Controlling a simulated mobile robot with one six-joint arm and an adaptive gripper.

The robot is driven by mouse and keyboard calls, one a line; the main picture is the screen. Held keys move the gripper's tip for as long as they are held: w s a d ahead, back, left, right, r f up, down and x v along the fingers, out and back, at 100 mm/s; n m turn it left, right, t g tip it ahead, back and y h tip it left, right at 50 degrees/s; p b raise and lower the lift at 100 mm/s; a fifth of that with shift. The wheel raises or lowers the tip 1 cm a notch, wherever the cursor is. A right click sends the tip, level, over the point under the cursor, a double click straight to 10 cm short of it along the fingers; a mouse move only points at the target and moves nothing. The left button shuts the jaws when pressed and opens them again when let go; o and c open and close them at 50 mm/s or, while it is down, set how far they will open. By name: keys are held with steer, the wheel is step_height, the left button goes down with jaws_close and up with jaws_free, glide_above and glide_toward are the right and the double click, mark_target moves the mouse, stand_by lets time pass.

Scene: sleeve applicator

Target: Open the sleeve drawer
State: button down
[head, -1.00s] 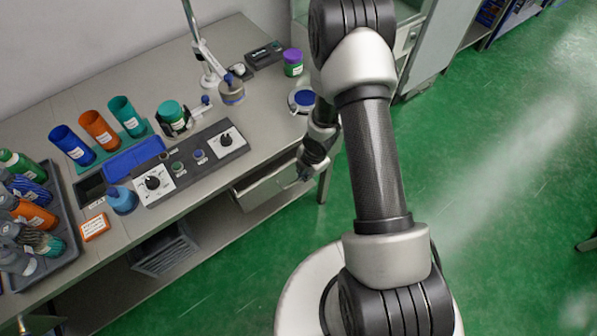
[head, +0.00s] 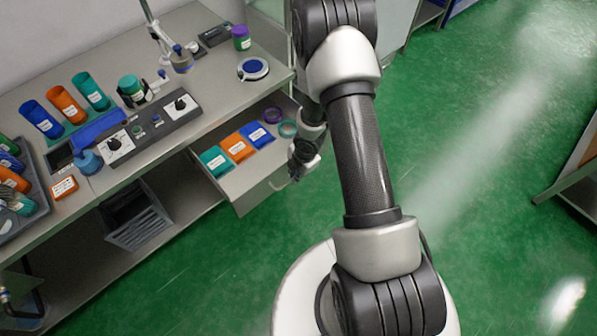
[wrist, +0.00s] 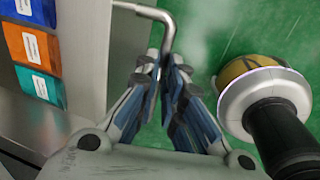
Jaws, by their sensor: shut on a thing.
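The sleeve drawer (head: 222,181) under the bench is pulled out. The drawer's bent metal handle (wrist: 160,14) shows in the wrist view. My gripper (wrist: 168,68) has its fingertips closed around the handle's bar at the drawer front. In the head view my gripper (head: 298,168) is at the drawer's right end, partly dark and small.
The bench top above holds a control panel (head: 150,127), several coloured cylinders such as the orange one (head: 67,104), and a blue-topped disc (head: 254,68). A grey crate (head: 137,218) sits on the shelf below. Green floor is clear in front of the drawer.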

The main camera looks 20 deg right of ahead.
steer(key=shift+s+d, duration=0.15)
steer(key=shift+s, duration=0.25)
steer(key=c, duration=1.7)
jaws_free()
steer(key=shift+w, duration=0.1)
steer(key=shift+s+d+r, duration=0.1)
steer(key=shift+s+r, duration=0.3)
steer(key=shift+r, duration=1.55)
steer(key=shift+s+d+r, duration=0.15)
steer(key=shift+s+r, duration=0.2)
steer(key=shift+r, duration=1.6)
steer(key=shift+s+d+r, duration=0.1)
steer(key=shift+s+r, duration=0.3)
steer(key=shift+r, duration=1.55)
